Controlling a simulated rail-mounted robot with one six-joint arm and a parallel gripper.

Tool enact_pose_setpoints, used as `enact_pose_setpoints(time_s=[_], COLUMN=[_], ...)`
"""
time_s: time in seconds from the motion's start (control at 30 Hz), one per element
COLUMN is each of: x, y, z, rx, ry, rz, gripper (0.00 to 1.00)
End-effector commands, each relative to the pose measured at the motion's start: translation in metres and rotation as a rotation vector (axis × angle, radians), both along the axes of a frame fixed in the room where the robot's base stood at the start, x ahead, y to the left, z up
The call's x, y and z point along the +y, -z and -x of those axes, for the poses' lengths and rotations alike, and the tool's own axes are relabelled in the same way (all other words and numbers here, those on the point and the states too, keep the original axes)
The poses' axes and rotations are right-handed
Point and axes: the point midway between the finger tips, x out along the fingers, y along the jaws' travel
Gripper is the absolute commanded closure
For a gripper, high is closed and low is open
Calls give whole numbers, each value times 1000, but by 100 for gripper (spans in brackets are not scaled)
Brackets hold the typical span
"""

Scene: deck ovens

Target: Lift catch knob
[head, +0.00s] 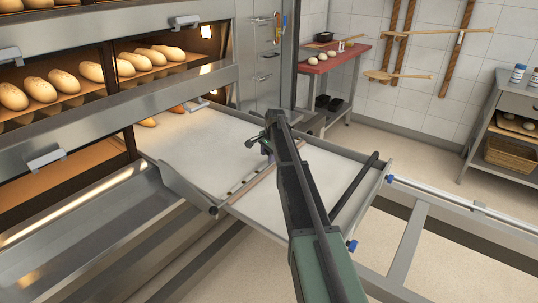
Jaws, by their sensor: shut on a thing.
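My gripper (267,153) is at the far end of my dark arm, low over the seam between the pale loader belt (205,143) and the nearer tray section (278,205). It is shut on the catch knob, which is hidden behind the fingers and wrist. The knob's height and whether it is raised cannot be told from this view. A dark and light bar (246,180) with a brownish strip runs across the loader close to the gripper.
Deck ovens with loaves (62,82) stand at left, and the loader reaches into a lower deck. Blue end knobs (351,246) sit on the loader frame. A rail (465,208) runs right. A red-topped table (335,58) and a shelf unit (515,110) stand behind. Open floor lies between.

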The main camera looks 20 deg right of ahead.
Motion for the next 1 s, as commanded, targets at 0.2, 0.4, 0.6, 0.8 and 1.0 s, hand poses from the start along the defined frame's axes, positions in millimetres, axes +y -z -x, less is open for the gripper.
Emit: enact_pose_setpoints(time_s=[0.2,0.4,0.6,0.8,1.0], x=[-1,-1,-1,-2,-5], y=[-1,0,-8,-47,-96], z=[-2,-1,0,6,15], rx=[-4,-2,-2,-2,-2], ry=[1,0,0,0,0], rz=[2,1,1,1,1], gripper=[40,33,33,33,33])
